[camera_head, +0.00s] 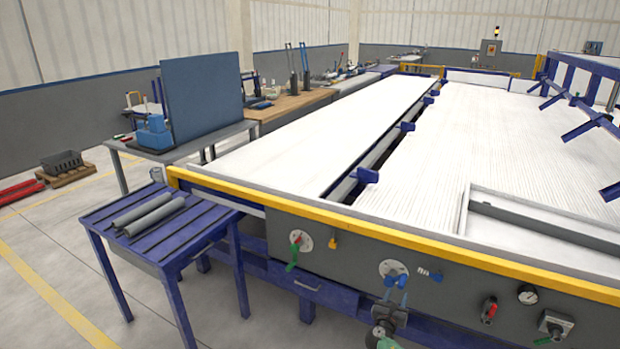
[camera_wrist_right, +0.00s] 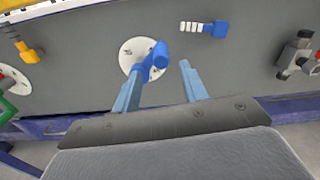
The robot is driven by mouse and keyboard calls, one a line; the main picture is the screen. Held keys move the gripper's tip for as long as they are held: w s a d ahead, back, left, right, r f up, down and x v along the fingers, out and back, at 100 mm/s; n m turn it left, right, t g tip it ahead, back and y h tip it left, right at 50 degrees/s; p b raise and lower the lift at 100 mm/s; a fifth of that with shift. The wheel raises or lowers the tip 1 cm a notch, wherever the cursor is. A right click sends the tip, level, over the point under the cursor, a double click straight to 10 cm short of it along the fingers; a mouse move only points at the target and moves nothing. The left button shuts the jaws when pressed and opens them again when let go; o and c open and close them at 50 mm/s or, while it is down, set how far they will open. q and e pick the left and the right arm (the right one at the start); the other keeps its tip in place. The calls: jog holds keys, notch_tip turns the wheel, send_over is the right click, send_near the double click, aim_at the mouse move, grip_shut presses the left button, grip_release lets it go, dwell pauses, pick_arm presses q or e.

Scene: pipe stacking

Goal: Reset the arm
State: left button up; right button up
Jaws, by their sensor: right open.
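Two grey pipes, one (camera_head: 141,207) beside the other (camera_head: 156,217), lie side by side on a small blue slatted table (camera_head: 209,228) at the left. My right gripper (camera_head: 396,283) is low at the front of the large machine, in front of its grey panel. It also shows in the right wrist view (camera_wrist_right: 160,68), with its two light-blue fingers apart. A blue valve handle (camera_wrist_right: 156,60) on a round white plate appears near the left finger; I cannot tell whether they touch. No pipe is between the fingers. My left gripper is out of view.
The machine's yellow front rail (camera_head: 345,227) runs above the panel. A green-handled valve (camera_head: 294,248), a red-handled valve (camera_head: 489,310) and a gauge (camera_head: 528,294) stick out from it. A workbench with a blue board (camera_head: 203,97) stands behind the small table.

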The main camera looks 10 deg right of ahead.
jog(key=shift+s+d+m+h, duration=0.2)
jog(key=shift+m+h, duration=0.1)
jog(key=shift+m, duration=0.5)
jog(key=s+a+r+m+g, duration=0.35)
jog(key=r+m+g, duration=0.3)
jog(key=m, duration=1.15)
jog(key=s+a+r+m+g+y, duration=0.15)
jog(key=s+a+m+y, duration=0.25)
jog(key=s+a, duration=0.5)
jog(key=s+a+r+m+g+y, duration=0.1)
jog(key=s+a+r+m+y, duration=0.35)
jog(key=s, duration=0.95)
jog(key=s+a+f+g+y, duration=0.1)
jog(key=s+a+f, duration=0.1)
jog(key=s, duration=0.7)
jog(key=s+a+f+g+y, duration=0.1)
jog(key=s+a+f+g, duration=0.1)
jog(key=s, duration=0.7)
jog(key=s+a+f+g+y, duration=0.1)
jog(key=s+f, duration=0.3)
jog(key=s, duration=0.5)
jog(key=shift+s+a, duration=0.4)
jog(key=shift+a, duration=0.05)
jog(key=shift+f+y, duration=0.15)
jog(key=shift+y, duration=0.1)
